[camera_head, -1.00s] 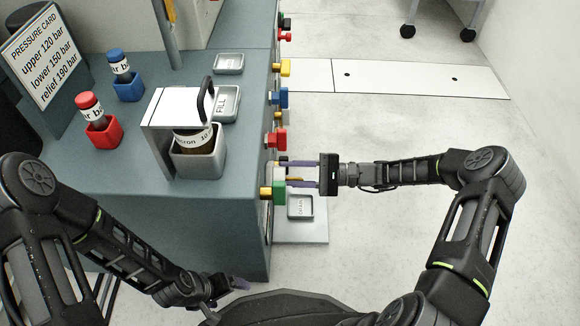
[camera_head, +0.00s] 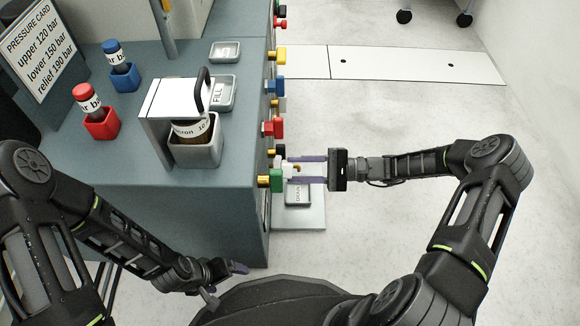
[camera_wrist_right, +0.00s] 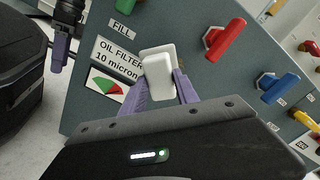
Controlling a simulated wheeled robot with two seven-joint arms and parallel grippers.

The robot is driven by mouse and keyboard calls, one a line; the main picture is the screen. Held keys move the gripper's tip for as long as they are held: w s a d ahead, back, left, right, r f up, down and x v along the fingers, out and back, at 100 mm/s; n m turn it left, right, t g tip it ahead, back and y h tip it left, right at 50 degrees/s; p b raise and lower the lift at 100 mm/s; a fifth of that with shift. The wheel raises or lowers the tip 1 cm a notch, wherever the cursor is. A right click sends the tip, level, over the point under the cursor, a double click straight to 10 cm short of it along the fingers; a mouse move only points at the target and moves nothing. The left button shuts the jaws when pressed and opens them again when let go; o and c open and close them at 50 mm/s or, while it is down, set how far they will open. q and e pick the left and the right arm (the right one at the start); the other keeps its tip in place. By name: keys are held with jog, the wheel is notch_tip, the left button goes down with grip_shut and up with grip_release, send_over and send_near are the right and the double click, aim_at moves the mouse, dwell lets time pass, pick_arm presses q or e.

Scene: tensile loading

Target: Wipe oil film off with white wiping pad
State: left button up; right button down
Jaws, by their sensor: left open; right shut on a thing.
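A white wiping pad (camera_wrist_right: 157,72) is held between the purple fingers of my right gripper (camera_wrist_right: 160,90) in the right wrist view. In the head view, the right gripper (camera_head: 302,170) is at the cabinet's right side, shut on the pad (camera_head: 288,170), which shows small with a brownish spot. The pad stands in front of the panel's oil filter label (camera_wrist_right: 118,58) and partly hides it. Whether it touches the panel is not clear. I cannot make out an oil film. My left gripper (camera_head: 228,278) is open and empty, low in front of the cabinet.
The panel carries a red handle (camera_wrist_right: 225,38), a blue handle (camera_wrist_right: 278,88) and a green handle (camera_head: 277,179). On the cabinet (camera_head: 110,165) stand a red holder (camera_head: 103,124), a blue holder (camera_head: 124,78) and a grey filter cup (camera_head: 197,150). The floor at right is clear.

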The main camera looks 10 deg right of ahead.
jog(key=shift+v, duration=1.6)
jog(key=shift+w+r, duration=0.1)
jog(key=shift+w, duration=0.05)
jog(key=v, duration=0.3)
jog(key=shift+b, duration=0.35)
notch_tip(320, 180, up, 15)
jog(key=s+a+m+t+h, duration=0.1)
jog(key=m+t+h, duration=0.1)
jog(key=m+t, duration=0.2)
jog(key=shift+a+r+t+h, duration=0.2)
jog(key=shift+a+t+h, duration=0.2)
jog(key=shift+t, duration=0.7)
jog(key=shift+s, duration=0.1)
